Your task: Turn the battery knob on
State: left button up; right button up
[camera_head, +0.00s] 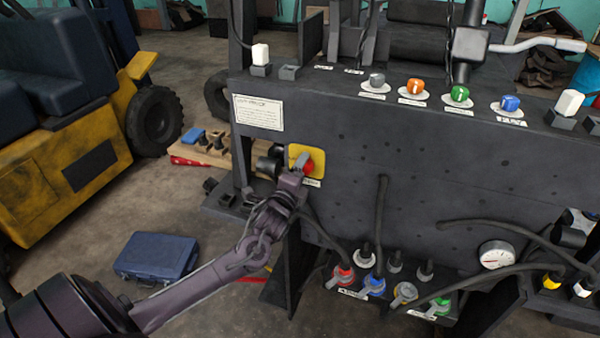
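The red battery knob (309,167) sits on a yellow square plate (320,155) at the left of the dark panel's front face. My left arm comes in from the lower left. My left gripper (301,162) is at the knob, its tip overlapping the knob's left side. The gripper and arm hide part of the knob and the plate's lower left. I cannot tell whether the fingers are closed on the knob or only beside it. My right gripper is not in view.
The dark panel (400,150) carries grey, orange, green and blue knobs (510,103) along its top. Coloured connectors with cables (375,283) and a gauge (496,254) are lower down. A blue case (157,256) lies on the floor, and a yellow forklift (60,180) stands left.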

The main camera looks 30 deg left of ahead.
pick_arm(q)
jog(key=b+v, duration=0.2)
jog(key=v, duration=0.5)
jog(key=shift+s, duration=0.4)
jog(key=shift+d, duration=0.1)
